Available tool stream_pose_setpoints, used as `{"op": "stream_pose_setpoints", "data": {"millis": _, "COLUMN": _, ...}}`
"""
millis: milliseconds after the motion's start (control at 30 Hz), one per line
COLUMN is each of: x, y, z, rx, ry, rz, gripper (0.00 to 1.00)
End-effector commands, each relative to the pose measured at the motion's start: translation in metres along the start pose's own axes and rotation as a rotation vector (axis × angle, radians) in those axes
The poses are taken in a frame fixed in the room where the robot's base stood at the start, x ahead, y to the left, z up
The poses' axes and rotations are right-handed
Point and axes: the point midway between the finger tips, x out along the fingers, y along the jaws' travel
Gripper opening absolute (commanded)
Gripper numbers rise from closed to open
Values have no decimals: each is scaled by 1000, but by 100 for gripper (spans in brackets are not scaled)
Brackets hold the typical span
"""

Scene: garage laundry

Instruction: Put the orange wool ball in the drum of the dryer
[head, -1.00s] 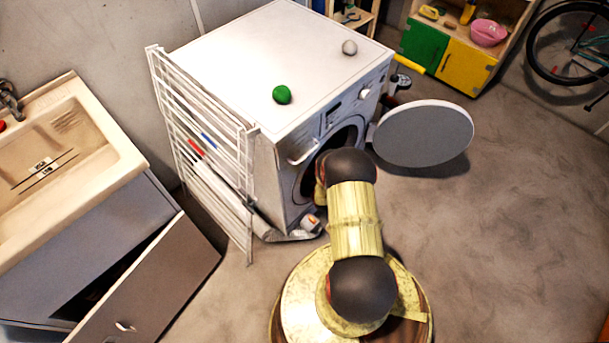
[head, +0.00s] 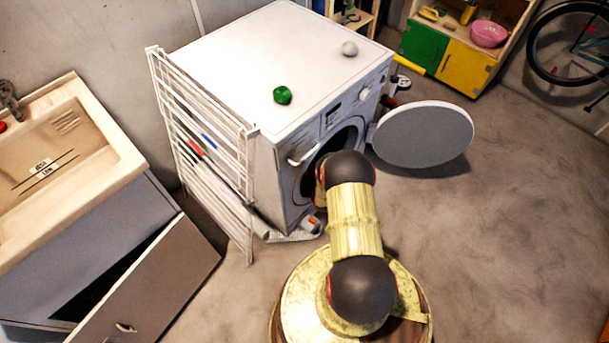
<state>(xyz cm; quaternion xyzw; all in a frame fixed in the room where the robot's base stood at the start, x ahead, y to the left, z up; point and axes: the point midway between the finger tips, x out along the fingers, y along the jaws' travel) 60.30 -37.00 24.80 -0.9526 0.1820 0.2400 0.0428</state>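The dryer (head: 240,55) is a white front-loading machine. Its round door (head: 424,135) stands swung open to the right. The drum opening (head: 308,178) is dark, and my arm covers much of it. My arm reaches from the base toward this opening. My gripper is hidden behind my arm or inside the opening, so its fingers cannot be seen. No orange wool ball is visible. A green ball (head: 282,95) and a light grey ball (head: 349,48) lie on top of the dryer.
A white drying rack (head: 205,150) leans at the dryer's left side. A sink cabinet (head: 90,240) with an open door (head: 150,280) stands at the left. A shelf unit (head: 468,66) and a bicycle (head: 575,50) are at the back right. The right floor is clear.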

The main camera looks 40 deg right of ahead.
Motion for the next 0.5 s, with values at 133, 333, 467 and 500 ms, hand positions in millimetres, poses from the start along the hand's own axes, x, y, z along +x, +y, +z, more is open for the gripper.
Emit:
{"op": "stream_pose_setpoints", "data": {"millis": 133, "x": -7, "y": -4, "z": 13, "rx": 3, "ry": -25, "rz": -3, "gripper": 44}}
{"op": "stream_pose_setpoints", "data": {"millis": 333, "x": -25, "y": -4, "z": 2, "rx": 5, "ry": -27, "rz": -3, "gripper": 44}}
{"op": "stream_pose_setpoints", "data": {"millis": 467, "x": -55, "y": -2, "z": -2, "rx": 5, "ry": -22, "rz": -2, "gripper": 44}}
{"op": "stream_pose_setpoints", "data": {"millis": 500, "x": -63, "y": -2, "z": -4, "rx": 4, "ry": -20, "rz": -2, "gripper": 44}}
